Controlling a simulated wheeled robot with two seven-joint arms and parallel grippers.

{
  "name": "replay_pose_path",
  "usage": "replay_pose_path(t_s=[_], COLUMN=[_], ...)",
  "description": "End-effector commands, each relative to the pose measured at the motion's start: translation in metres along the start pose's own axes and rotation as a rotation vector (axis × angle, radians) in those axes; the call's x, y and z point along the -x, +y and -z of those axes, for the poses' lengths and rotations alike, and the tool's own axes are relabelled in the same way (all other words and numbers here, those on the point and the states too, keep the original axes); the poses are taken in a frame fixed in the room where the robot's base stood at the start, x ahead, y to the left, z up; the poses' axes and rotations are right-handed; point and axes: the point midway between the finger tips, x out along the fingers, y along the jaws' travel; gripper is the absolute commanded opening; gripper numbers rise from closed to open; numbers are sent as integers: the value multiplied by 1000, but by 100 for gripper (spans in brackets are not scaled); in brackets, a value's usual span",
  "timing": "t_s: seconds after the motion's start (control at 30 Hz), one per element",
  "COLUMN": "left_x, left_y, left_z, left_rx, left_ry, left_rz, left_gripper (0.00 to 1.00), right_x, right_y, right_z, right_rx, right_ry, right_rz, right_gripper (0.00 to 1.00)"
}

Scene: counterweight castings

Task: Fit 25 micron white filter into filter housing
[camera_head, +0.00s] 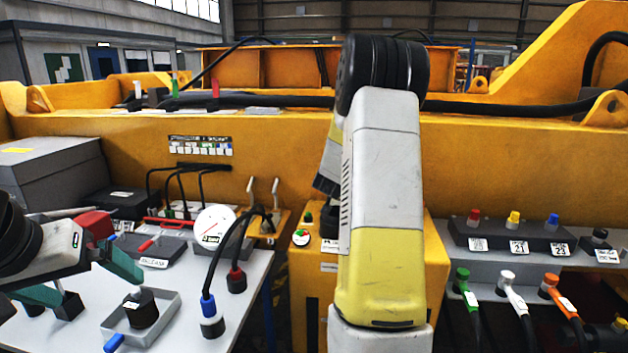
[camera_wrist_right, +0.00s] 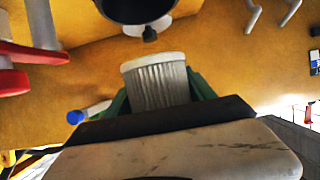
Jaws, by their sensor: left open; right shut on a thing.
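The white pleated filter (camera_wrist_right: 158,82) is in the right wrist view, between the green fingers of my right gripper (camera_wrist_right: 160,98), which is shut on it. A black round part (camera_wrist_right: 138,8), apparently the filter housing, is at the top edge, just beyond the filter's white end. A gap shows between them, and most of the round part is cut off. In the head view my right arm hides its gripper and the filter. No micron label is readable. My left gripper (camera_head: 105,290) is open over the left grey table, near a shallow tray holding a black part.
The grey table (camera_head: 60,325) carries a shallow tray (camera_head: 108,326), cables and a round gauge (camera_head: 214,226). Red handles (camera_wrist_right: 20,82) are left in the right wrist view. Capped connectors (camera_head: 512,220) stand at right. The yellow casting (camera_head: 270,160) spans behind.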

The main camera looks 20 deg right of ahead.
Motion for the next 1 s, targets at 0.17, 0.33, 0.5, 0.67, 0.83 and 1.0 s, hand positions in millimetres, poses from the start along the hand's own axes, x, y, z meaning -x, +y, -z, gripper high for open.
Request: replay_pose_path(t_s=[0.17, 0.33, 0.5, 0.67, 0.83, 1.0], left_x=[0, 0, 0, 0, 0, 0], left_y=[0, 0, 0, 0, 0, 0], left_z=[0, 0, 0, 0, 0, 0], left_rx=[0, 0, 0, 0, 0, 0], left_ry=[0, 0, 0, 0, 0, 0], left_rz=[0, 0, 0, 0, 0, 0], left_gripper=[100, 100, 100, 100, 100, 100], right_x=[-7, -13, -16, -18, -18, -18], right_y=[-1, 0, 0, -1, -1, -1], right_z=[-17, -31, -40, -44, -44, -44], right_rx=[1, 1, 0, 0, 0, 0], right_ry=[-1, -2, 0, 0, 1, 1], right_rz=[2, 1, 1, 2, 2, 2], right_gripper=[16, 16, 16, 16, 16, 16])
